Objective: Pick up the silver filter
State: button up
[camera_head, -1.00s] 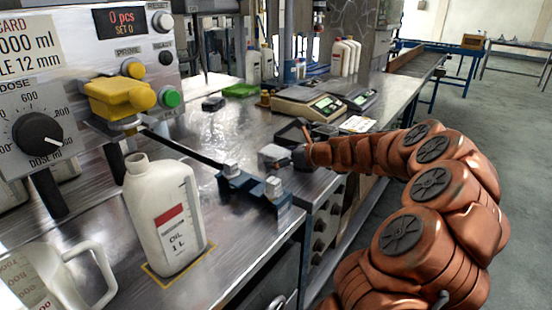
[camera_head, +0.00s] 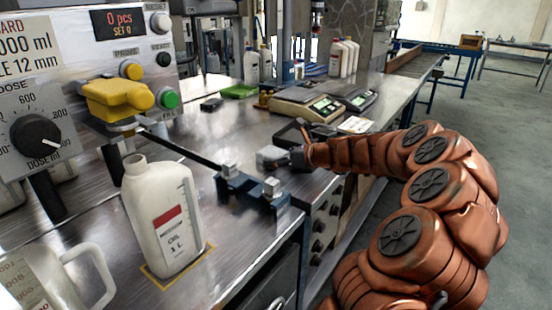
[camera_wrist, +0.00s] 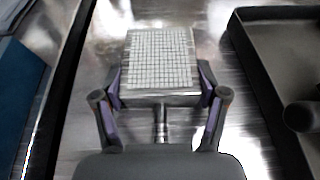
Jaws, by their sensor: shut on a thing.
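The silver filter (camera_wrist: 160,62) is a blocky piece with a white gridded face. In the wrist view it sits between the two fingers of my gripper (camera_wrist: 160,95), which are shut on its sides. In the head view the filter (camera_head: 271,156) is a small grey block at the end of my orange arm, over the steel bench. My gripper (camera_head: 299,157) is small there and partly hidden by the arm. I cannot tell whether the filter touches the bench.
A dark tray (camera_wrist: 250,75) lies close on the right in the wrist view. A blue fixture with metal blocks (camera_head: 250,189) stands left of the filter. A white oil jug (camera_head: 163,220), scales (camera_head: 300,104) and a yellow-nozzled filling machine (camera_head: 118,97) are around the bench.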

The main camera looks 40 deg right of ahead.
aim_at(279, 155)
jog(key=shift+r, duration=0.15)
jog(key=shift+r+p, duration=0.65)
jog(key=shift+r, duration=0.9)
jog(key=shift+s+r, duration=0.2)
jog(key=shift+s, duration=0.05)
jog(key=s+a, duration=0.1)
jog(key=s, duration=0.8)
jog(key=s+a+r+p, duration=0.1)
jog(key=s, duration=0.3)
jog(key=shift+s+a, duration=0.15)
jog(key=shift+a, duration=0.15)
jog(key=shift+s+a+r, duration=0.1)
jog(key=shift+s+a, duration=0.05)
jog(key=shift+s, duration=0.35)
jog(key=shift+s+a+r, duration=0.1)
jog(key=shift+s+a, duration=0.05)
jog(key=shift+s, duration=0.3)
jog(key=shift+s+f, duration=0.1)
